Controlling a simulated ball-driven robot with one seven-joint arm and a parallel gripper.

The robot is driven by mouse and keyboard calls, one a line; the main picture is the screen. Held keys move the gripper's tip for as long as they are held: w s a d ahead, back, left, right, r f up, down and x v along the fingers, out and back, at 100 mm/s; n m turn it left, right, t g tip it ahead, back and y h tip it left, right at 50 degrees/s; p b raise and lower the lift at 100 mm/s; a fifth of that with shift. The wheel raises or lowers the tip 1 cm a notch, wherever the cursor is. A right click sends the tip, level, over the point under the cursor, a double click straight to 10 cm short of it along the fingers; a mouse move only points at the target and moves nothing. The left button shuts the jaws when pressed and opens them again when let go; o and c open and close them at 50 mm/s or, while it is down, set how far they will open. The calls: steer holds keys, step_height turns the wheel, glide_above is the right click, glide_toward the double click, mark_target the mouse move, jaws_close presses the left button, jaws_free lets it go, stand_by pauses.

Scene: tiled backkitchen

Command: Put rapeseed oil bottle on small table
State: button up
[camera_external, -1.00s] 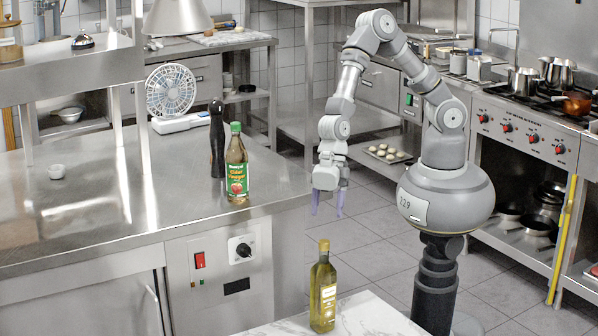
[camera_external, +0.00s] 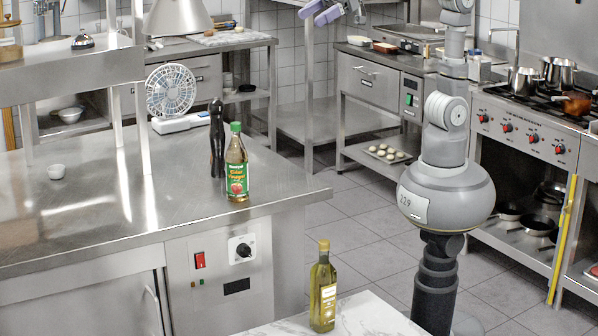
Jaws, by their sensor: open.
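A bottle of yellow-green oil (camera_external: 323,290) with a gold cap stands upright on a white marble-topped small table (camera_external: 372,318) at the bottom of the view. Its label is too small to read; it looks like the rapeseed oil bottle. My gripper (camera_external: 318,14) is high at the top edge of the view, far above and away from the bottle. Its purple fingers are apart, with nothing between them. Part of my arm is cut off by the top edge.
A cider vinegar bottle (camera_external: 236,166) and a dark pepper mill (camera_external: 217,140) stand on the steel counter (camera_external: 110,215) at left, with a small fan (camera_external: 171,92) behind. A stove (camera_external: 530,125) with pots is at right. Tiled floor lies between.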

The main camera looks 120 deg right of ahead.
steer(key=s+d+r+m+t, duration=0.1)
steer(key=s+r, duration=0.3)
steer(key=r, duration=0.2)
steer(key=s+r+m+t, duration=0.1)
steer(key=s+r, duration=0.3)
steer(key=r, duration=0.3)
steer(key=shift+s+d+t, duration=0.4)
